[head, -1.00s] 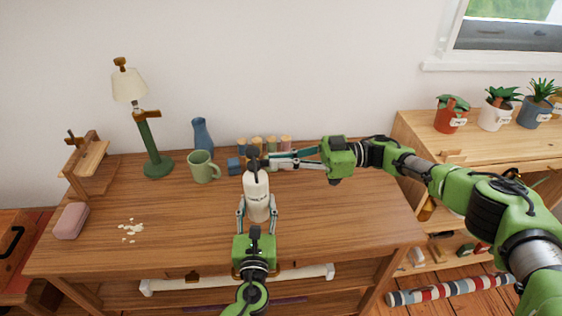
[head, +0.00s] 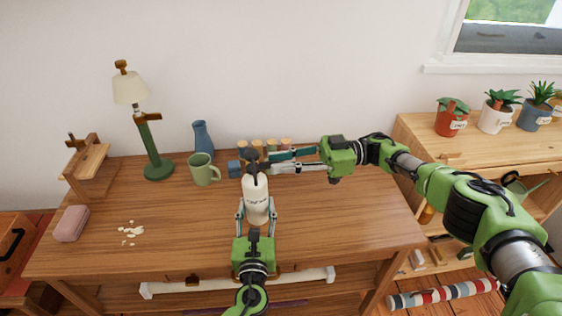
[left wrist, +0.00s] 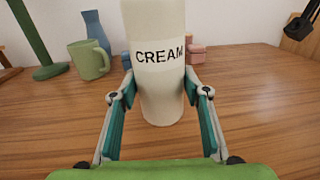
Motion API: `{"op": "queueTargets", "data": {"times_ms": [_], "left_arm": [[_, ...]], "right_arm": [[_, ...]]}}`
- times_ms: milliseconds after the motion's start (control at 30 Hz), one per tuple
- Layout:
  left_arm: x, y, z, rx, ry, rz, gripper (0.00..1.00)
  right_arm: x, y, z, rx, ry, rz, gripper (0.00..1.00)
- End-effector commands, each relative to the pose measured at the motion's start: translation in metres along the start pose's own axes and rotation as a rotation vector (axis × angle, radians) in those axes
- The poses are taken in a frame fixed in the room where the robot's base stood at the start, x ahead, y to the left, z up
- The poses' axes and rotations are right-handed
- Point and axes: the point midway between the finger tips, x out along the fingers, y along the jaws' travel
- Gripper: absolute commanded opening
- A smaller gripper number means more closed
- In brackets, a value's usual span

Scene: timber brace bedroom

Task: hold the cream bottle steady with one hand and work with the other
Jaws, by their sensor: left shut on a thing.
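The cream bottle (head: 257,205) is white with a dark top (head: 251,167) and stands upright on the wooden desk. My left gripper (head: 257,217) is shut on its body, one finger on each side. In the left wrist view the bottle (left wrist: 158,85) shows the word CREAM between the fingers, and its top is out of the picture. My right gripper (head: 270,162) reaches in from the right at the height of the dark top. Its fingers are apart, with their tips close to the top. Whether they touch it I cannot tell.
A green mug (head: 203,170), blue vase (head: 202,138) and green lamp (head: 150,150) stand behind left. Several small wooden-topped pieces (head: 270,144) stand behind the bottle. A pink block (head: 71,223) and pale crumbs (head: 131,230) lie at left. The desk's right front is clear.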

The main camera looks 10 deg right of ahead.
Motion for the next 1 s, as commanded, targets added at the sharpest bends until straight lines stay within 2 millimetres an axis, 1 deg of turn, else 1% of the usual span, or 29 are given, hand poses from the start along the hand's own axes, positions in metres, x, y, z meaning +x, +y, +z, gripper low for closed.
{"op": "queueTargets", "data": {"times_ms": [267, 367, 467, 733, 1000], "left_arm": [[-0.001, -0.001, -0.001, 0.000, 0.002, -0.003, 0.14], [-0.001, -0.002, -0.001, 0.000, 0.002, -0.004, 0.14], [-0.001, -0.002, -0.001, 0.000, 0.002, -0.005, 0.14], [-0.001, -0.003, -0.001, -0.001, 0.002, -0.006, 0.14], [-0.001, -0.003, -0.001, -0.001, 0.002, -0.006, 0.14]], "right_arm": [[0.002, -0.001, 0.000, 0.000, 0.001, -0.003, 0.22], [-0.001, -0.001, 0.000, 0.001, 0.001, -0.003, 0.22], [-0.009, 0.000, 0.000, 0.000, 0.002, -0.001, 0.22], [-0.050, 0.000, 0.000, 0.001, 0.002, 0.001, 0.22], [-0.066, 0.002, -0.001, -0.005, 0.000, 0.000, 0.22]]}}
